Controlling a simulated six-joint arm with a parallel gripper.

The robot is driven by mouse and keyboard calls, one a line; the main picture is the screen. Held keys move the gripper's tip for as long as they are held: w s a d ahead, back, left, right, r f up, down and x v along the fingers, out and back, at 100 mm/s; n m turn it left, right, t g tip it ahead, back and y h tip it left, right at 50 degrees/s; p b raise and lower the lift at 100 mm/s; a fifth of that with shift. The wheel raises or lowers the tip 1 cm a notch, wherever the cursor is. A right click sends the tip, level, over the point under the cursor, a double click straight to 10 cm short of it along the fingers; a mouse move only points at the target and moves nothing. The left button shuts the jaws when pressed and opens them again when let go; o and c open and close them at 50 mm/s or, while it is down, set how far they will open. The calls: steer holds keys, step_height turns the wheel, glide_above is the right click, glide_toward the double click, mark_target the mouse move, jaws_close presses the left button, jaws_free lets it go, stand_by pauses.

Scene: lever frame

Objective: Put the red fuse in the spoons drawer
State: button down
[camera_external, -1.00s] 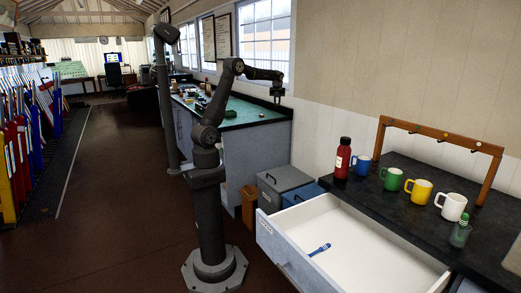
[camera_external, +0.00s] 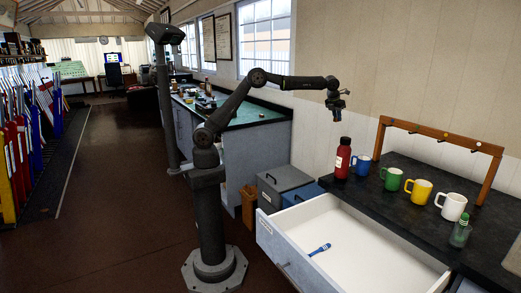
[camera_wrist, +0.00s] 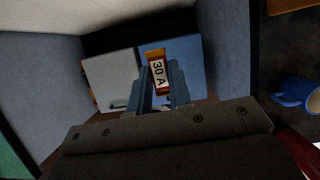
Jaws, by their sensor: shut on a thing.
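The red fuse (camera_wrist: 157,72), with a white "30 A" label, is held between the fingers of my gripper (camera_wrist: 159,90) in the wrist view. In the external view my gripper (camera_external: 338,112) is high in the air, above the red bottle and behind the drawer; the fuse is too small to make out there. A white drawer (camera_external: 375,255) is pulled well out of the counter, its inside in plain view. Its front carries a small label that I cannot read. A blue and white brush-like item (camera_external: 319,249) lies in it.
A red bottle (camera_external: 342,160), several mugs, such as the blue mug (camera_external: 361,165), and a small green-topped bottle (camera_external: 460,232) stand on the dark counter. A wooden hook rack (camera_external: 440,136) rises behind them. Grey and blue bins (camera_external: 284,183) stand beyond the drawer.

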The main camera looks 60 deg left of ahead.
steer(key=s+d+m+h, duration=0.1)
steer(key=s+d, duration=0.3)
steer(key=d, duration=0.3)
steer(key=s+d+m, duration=0.2)
steer(key=s+d, duration=0.1)
steer(key=d, duration=0.4)
steer(key=s+d+m+h, duration=0.1)
steer(key=s+d, duration=0.3)
steer(key=d, duration=0.3)
steer(key=m+g+h, duration=0.2)
steer(key=m+g, duration=0.1)
steer(key=m, duration=0.7)
glide_above(324, 266)
steer(key=s+d, duration=0.2)
steer(key=f, duration=3.5)
steer(key=shift+s+f, duration=0.1)
steer(key=shift+s, duration=0.3)
steer(key=shift+f, duration=0.1)
steer(key=c, duration=1.3)
jaws_free()
